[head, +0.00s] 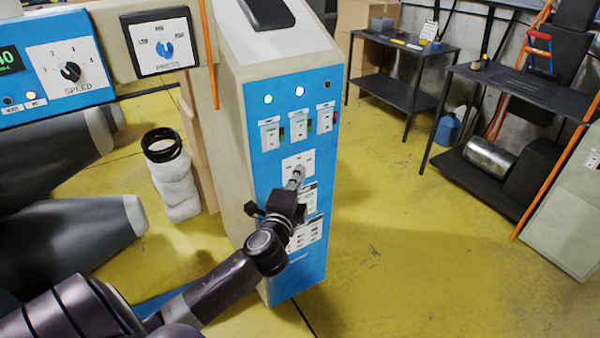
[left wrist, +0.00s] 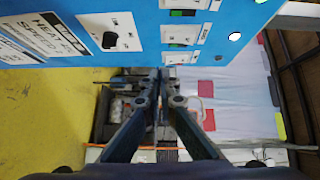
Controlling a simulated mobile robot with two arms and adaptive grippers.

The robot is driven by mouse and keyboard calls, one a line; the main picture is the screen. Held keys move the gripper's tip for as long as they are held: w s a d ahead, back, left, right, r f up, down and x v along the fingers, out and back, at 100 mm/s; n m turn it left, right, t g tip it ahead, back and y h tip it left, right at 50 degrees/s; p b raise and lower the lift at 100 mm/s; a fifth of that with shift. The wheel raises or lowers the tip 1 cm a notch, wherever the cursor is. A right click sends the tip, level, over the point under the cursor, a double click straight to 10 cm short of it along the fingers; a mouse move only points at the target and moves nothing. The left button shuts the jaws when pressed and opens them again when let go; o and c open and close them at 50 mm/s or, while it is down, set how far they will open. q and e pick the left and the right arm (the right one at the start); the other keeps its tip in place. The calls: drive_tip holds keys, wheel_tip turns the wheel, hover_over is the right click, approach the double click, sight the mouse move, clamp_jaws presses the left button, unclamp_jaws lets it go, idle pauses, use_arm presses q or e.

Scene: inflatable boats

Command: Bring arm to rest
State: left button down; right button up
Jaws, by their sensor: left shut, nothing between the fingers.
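My left arm comes in from the lower left in the head view and reaches up to the blue front panel of a tall beige machine cabinet (head: 262,150). My left gripper (head: 296,177) is shut and empty in front of a white dial plate (head: 291,162) on that panel and partly hides it. In the left wrist view the closed fingers (left wrist: 162,75) meet just below the blue panel's edge (left wrist: 140,72). A black knob (left wrist: 108,40) shows there to the left of the fingertips. I cannot tell whether the fingers touch the panel. My right gripper is in neither view.
Several small switches (head: 299,124) and lit lamps sit higher on the panel. A control box with a speed dial (head: 70,72) juts in at upper left. Dark shelves (head: 405,88) stand at the back right. The yellow floor (head: 400,230) right of the cabinet is clear.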

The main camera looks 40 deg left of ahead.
use_arm(q)
drive_tip(key=shift+f, duration=0.1)
idle(0.3)
drive_tip(key=s+d+f+n+g+h, duration=0.1)
drive_tip(key=s+f+g, duration=0.25)
drive_tip(key=f, duration=0.95)
drive_tip(key=s+d+f+n+g+h, duration=0.15)
drive_tip(key=s+f, duration=0.35)
drive_tip(key=f, duration=0.8)
drive_tip(key=s+d+f+n+g+h, duration=0.1)
drive_tip(key=s+f+n+g, duration=0.3)
drive_tip(key=f, duration=1)
drive_tip(key=s+d+f+g+h, duration=0.1)
drive_tip(key=s+d+f+g, duration=0.15)
drive_tip(key=s+f, duration=0.65)
drive_tip(key=s+d+f+g+h, duration=0.1)
drive_tip(key=s+d+f, duration=0.4)
drive_tip(key=s, duration=0.5)
drive_tip(key=s+d+f+n+g, duration=0.1)
drive_tip(key=s+d+f+n, duration=0.1)
drive_tip(key=s, duration=0.8)
drive_tip(key=s+d+f+n+g+h, duration=0.1)
drive_tip(key=s+d+f, duration=0.3)
drive_tip(key=s, duration=0.5)
drive_tip(key=shift+s+f+n+g, duration=0.35)
drive_tip(key=shift+f+n+g, duration=0.15)
drive_tip(key=shift+f, duration=0.45)
